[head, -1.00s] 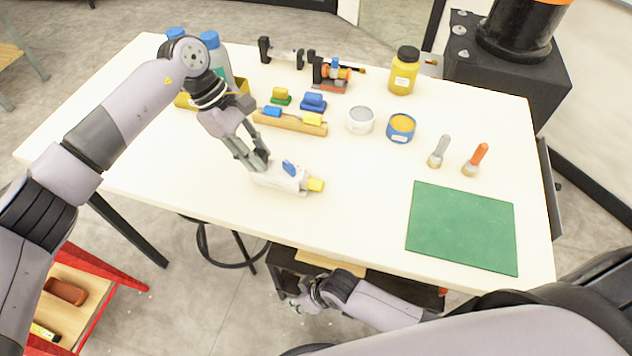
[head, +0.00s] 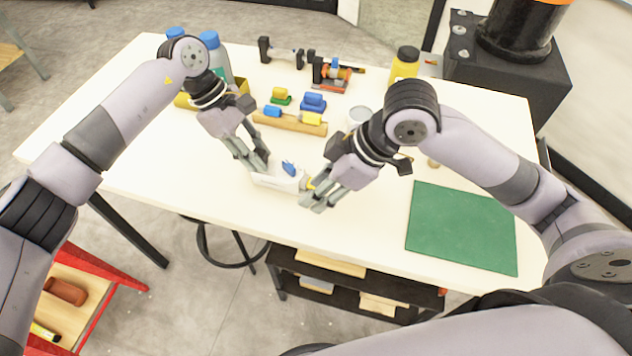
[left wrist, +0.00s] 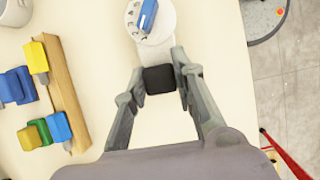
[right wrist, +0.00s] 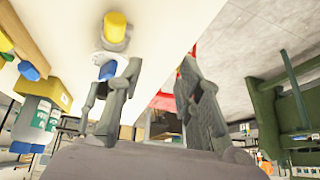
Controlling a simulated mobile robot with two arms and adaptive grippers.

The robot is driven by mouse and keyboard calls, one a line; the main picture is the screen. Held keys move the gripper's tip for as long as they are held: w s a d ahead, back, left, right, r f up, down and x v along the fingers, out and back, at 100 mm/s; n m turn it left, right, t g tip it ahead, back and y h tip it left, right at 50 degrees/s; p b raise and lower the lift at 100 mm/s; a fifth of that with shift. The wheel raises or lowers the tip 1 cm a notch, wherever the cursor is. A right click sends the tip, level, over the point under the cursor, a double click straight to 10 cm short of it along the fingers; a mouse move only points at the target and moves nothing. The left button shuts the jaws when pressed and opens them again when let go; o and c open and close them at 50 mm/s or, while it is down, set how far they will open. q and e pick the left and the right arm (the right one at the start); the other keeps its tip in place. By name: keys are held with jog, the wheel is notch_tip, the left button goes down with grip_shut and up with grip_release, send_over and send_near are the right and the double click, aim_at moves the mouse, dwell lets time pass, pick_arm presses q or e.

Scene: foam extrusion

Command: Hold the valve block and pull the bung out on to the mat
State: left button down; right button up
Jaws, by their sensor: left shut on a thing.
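The white valve block (head: 272,179) with its blue lever (head: 289,168) lies on the table. In the left wrist view its white face (left wrist: 155,25) lies ahead of a black end piece (left wrist: 160,79) between the fingers. My left gripper (head: 256,166) is shut on the block's left end. The yellow bung (right wrist: 116,27) sits at the block's other end and is mostly hidden by fingers in the head view. My right gripper (head: 312,197) is open and empty beside the bung. In the right wrist view the bung is above and left of the fingertips. The green mat (head: 462,228) is bare.
A wooden rack (head: 290,122) with blue and yellow pieces stands behind the block. A white tub (head: 359,115) and a yellow jar (head: 404,65) stand further back. My right arm hides part of the table. The table between block and mat is clear.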

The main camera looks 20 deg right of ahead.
jog(key=w+d+r+m+h, duration=0.1)
jog(key=w+d+r, duration=0.15)
jog(key=d, duration=0.35)
jog(key=shift+w+x, duration=0.1)
jog(key=shift+x, duration=2.2)
jog(key=shift+w+x, duration=0.15)
jog(key=shift+x, duration=2.15)
jog(key=shift+c, duration=0.5)
grip_shut()
